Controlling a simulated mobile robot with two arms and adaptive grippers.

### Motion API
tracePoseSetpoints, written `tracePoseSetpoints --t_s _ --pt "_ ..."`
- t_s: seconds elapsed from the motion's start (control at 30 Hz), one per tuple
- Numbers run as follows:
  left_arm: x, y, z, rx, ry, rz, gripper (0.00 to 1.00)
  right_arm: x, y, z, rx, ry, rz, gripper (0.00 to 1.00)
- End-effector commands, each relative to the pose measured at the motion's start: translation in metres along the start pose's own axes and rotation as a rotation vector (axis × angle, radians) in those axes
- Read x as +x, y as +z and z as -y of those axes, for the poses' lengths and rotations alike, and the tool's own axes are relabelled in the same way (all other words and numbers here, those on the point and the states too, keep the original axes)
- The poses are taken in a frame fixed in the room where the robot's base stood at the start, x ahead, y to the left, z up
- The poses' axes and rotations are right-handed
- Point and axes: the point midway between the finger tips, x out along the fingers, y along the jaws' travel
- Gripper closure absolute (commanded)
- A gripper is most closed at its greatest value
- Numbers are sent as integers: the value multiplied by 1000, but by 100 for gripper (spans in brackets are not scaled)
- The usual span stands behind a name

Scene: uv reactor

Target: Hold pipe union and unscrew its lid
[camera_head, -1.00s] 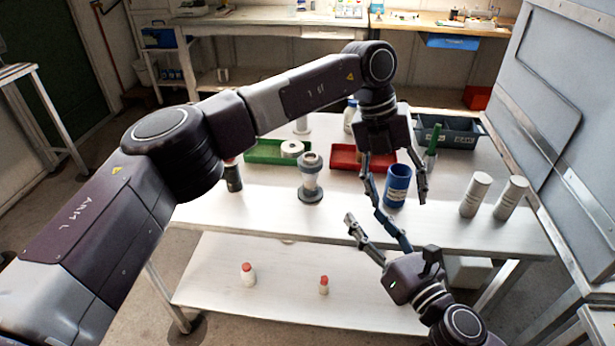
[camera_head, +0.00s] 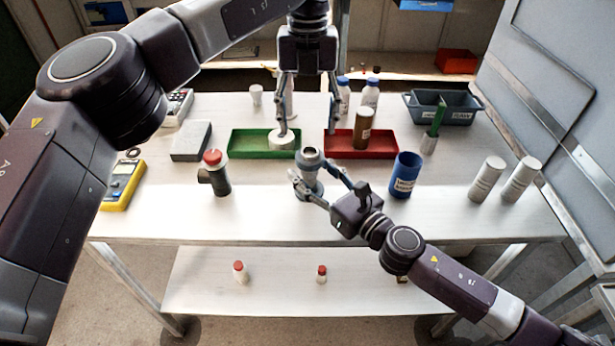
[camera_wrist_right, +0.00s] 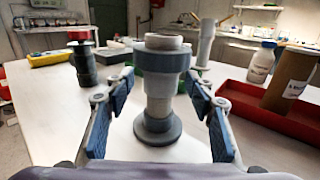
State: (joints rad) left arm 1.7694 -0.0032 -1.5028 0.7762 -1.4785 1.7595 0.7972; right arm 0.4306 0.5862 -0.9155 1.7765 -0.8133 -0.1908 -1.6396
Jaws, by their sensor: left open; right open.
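The pipe union (camera_head: 309,164) stands upright on the table, a pale body with a grey base and a grey collar. In the right wrist view the pipe union (camera_wrist_right: 158,105) is centred, with its wide blue-grey lid (camera_wrist_right: 164,62) on top. My right gripper (camera_head: 311,174) is open, with one finger on each side of the union; gaps show in the wrist view (camera_wrist_right: 160,100), so it is not gripped. My left gripper (camera_head: 308,128) is open and points down, above and behind the union, between the green and red trays. The union's far side is hidden.
A green tray (camera_head: 240,146) holding a white ring and a red tray (camera_head: 345,151) with a brown bottle lie behind. A red-topped dark fitting (camera_head: 217,179) stands left, a blue cup (camera_head: 405,176) right. The table's front edge (camera_head: 250,240) is clear.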

Motion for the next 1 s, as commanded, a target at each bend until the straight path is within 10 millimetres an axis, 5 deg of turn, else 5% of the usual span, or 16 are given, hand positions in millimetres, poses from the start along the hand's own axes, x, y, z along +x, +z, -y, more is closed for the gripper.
tracePoseSetpoints --t_s 0.43,0.87,1.0 --pt "0 0 1 2 -1 0 42 12 0 0 1 1 -1 50" --pt "0 0 1 2 -1 0 42 12 0 0 1 1 -1 97" --pt "0 0 1 2 -1 0 42 12 0 0 1 1 0 100"
